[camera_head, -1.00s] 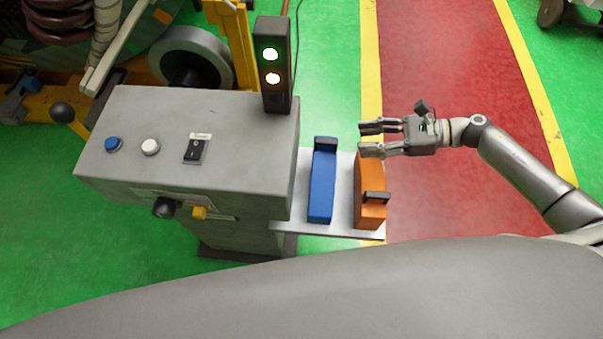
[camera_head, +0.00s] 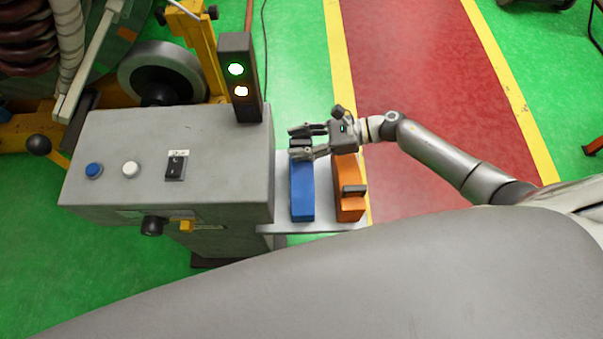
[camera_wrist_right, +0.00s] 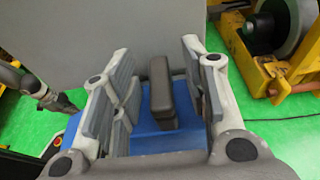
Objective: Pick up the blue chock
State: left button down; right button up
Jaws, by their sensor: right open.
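The blue chock (camera_head: 302,192) lies on a light grey shelf at the right side of the grey control box. Its black handle (camera_head: 300,145) is at its far end. My right gripper (camera_head: 297,143) is open around the handle end, coming in from the right. In the right wrist view the dark handle (camera_wrist_right: 161,93) stands between the two open fingers (camera_wrist_right: 160,100), apart from them. The blue body (camera_wrist_right: 152,143) shows below it. My left gripper is not in view.
An orange chock (camera_head: 349,203) with a black handle lies on the shelf (camera_head: 328,226) just right of the blue one. The control box (camera_head: 220,180) and its signal light (camera_head: 238,80) stand close on the left.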

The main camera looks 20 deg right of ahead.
grip_shut()
jog(key=shift+r, duration=0.1)
